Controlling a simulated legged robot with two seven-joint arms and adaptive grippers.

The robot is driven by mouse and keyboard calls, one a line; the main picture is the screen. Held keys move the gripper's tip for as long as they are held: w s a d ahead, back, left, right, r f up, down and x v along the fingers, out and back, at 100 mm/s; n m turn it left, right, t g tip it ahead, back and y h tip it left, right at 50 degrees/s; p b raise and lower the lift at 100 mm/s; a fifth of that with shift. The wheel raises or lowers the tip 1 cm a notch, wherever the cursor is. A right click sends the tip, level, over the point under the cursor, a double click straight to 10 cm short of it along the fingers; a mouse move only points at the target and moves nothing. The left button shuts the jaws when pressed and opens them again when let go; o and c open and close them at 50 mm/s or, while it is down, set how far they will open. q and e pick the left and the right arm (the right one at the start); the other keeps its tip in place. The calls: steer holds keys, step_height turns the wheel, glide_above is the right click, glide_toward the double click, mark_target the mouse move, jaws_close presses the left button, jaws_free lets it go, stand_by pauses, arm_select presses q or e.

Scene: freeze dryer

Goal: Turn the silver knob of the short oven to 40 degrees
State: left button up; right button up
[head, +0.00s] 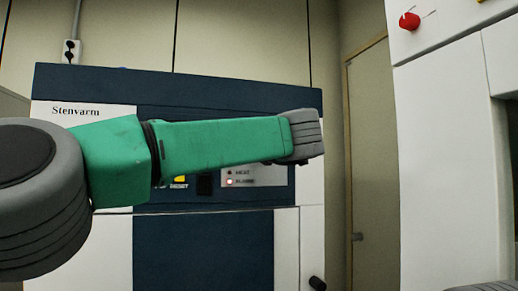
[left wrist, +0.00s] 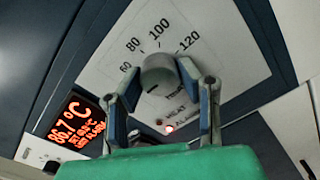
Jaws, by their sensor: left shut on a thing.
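The silver knob (left wrist: 158,72) of the short oven sits on a pale dial panel in the left wrist view, with 60, 80, 100 and 120 printed around its far side. My left gripper (left wrist: 168,80) has its two fingers on either side of the knob and is shut on it. A small dark mark shows on the knob's near side; the 40 mark is not visible. In the head view my left arm crosses in front of the oven (head: 205,253), hiding the knob and the gripper. My right gripper is in neither view.
A display (left wrist: 75,125) with orange digits reads about 86.7°C. A red lamp (left wrist: 169,129) glows by the alarm label. A tall white cabinet (head: 445,160) with a red knob (head: 409,21) stands at the right. A door (head: 370,160) is behind.

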arm_select(q)
steer(key=o, duration=1.1)
steer(key=shift+d+f, duration=0.2)
steer(key=shift+f, duration=0.2)
steer(key=shift+o, duration=0.2)
steer(key=shift+w+r, duration=0.1)
steer(key=shift+w, duration=0.1)
steer(key=shift+r, duration=0.1)
steer(key=v, duration=1.2)
steer(key=shift+d, duration=0.1)
